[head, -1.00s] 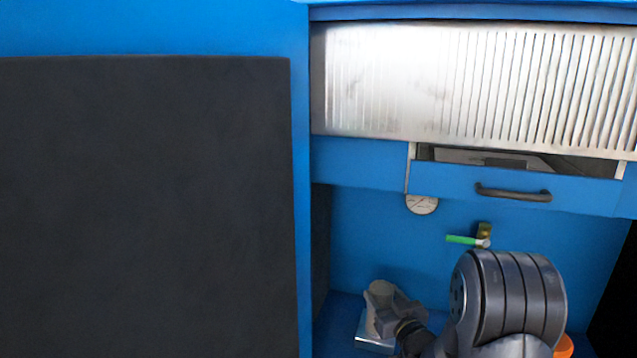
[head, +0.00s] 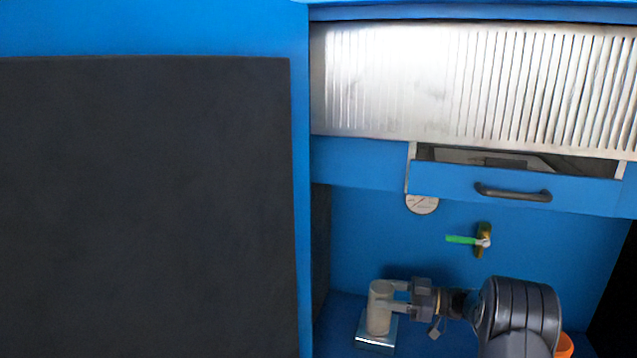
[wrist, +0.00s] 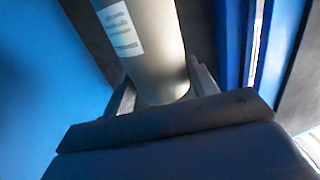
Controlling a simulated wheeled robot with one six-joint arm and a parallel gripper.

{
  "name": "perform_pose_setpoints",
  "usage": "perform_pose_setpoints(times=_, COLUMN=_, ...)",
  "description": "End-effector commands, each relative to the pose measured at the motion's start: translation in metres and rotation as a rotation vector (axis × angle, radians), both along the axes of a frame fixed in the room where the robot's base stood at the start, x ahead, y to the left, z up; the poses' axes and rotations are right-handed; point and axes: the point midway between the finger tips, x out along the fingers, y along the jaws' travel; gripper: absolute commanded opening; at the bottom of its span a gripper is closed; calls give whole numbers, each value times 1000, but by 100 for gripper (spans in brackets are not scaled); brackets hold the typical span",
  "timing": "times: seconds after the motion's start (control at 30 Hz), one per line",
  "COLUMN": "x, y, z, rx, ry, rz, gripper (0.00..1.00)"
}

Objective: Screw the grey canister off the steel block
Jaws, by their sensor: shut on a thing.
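The grey canister (head: 379,314) stands upright on the steel block (head: 375,340) at the bottom of the blue cabinet in the head view. My gripper (head: 386,298) reaches it from the right and is shut on its upper part, one finger on each side. In the wrist view the canister (wrist: 150,50) lies between the fingers (wrist: 160,95), with a white label on its side. Its joint with the block is too small to make out in the head view, and the block cannot be made out in the wrist view.
A green-handled valve (head: 466,240) is on the back wall above my arm. A round white gauge (head: 422,204) hangs under the blue drawer (head: 515,185), which stands slightly open. An orange object (head: 564,346) is at bottom right. A dark panel (head: 145,200) fills the left.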

Motion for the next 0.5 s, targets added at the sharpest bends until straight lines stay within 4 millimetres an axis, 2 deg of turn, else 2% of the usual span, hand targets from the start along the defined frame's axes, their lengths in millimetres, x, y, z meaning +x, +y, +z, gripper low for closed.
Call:
perform_pose_setpoints(times=0.13, x=2, y=0, z=1, rx=3, ry=-1, rz=110, gripper=0)
perform_pose_setpoints(times=0.37, x=2, y=0, z=2, rx=4, ry=1, rz=118, gripper=0)
perform_pose_setpoints(times=0.4, x=2, y=0, z=2, rx=3, ry=0, rz=118, gripper=58)
perform_pose_setpoints(times=0.5, x=2, y=0, z=2, rx=3, ry=0, rz=117, gripper=67)
